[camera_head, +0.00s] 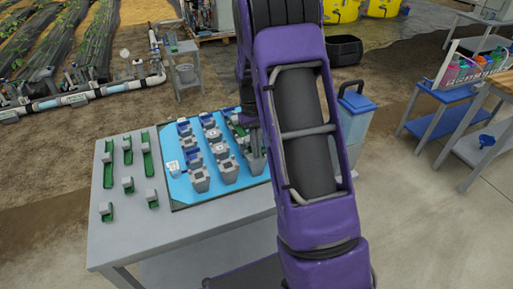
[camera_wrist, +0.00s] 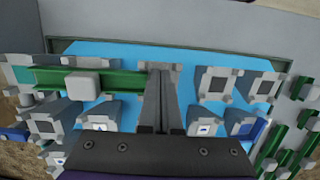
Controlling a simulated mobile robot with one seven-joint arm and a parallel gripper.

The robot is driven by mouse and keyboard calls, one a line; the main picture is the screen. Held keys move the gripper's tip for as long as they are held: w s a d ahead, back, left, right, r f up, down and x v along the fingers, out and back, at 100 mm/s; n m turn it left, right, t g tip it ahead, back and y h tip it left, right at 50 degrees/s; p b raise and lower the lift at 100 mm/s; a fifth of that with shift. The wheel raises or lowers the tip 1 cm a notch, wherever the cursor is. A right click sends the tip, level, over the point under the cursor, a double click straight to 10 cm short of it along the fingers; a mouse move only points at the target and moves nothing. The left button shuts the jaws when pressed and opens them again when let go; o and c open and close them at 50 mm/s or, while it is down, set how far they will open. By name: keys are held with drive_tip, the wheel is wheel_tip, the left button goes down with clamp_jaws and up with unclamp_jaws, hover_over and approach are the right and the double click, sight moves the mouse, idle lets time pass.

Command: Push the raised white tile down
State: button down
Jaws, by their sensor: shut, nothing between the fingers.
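My gripper (camera_wrist: 160,72) is shut and empty, its two fingers side by side, pointing down over the blue board (camera_wrist: 125,54) in the wrist view. Its tips are at or in front of a grey block; I cannot tell whether they touch. Left of the fingers, a pale grey-white block (camera_wrist: 83,85) sits across a green rail (camera_wrist: 125,82). Grey posts with small pale square tops (camera_wrist: 205,130) stand on both sides of the fingers. I cannot tell which piece is the raised white tile. In the head view my arm covers the board's right part.
The board lies on a grey table (camera_head: 135,221). Several green-and-grey pieces (camera_head: 147,160) stand on the table left of the board. A blue-lidded bin (camera_head: 355,110) stands behind my arm on the right. The table's front strip is clear.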

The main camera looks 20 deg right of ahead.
drive_tip(key=s+p+v, duration=0.1)
drive_tip(key=p+v, duration=0.4)
drive_tip(key=v, duration=0.2)
drive_tip(key=shift+s+r, duration=0.25)
drive_tip(key=shift+r, duration=0.1)
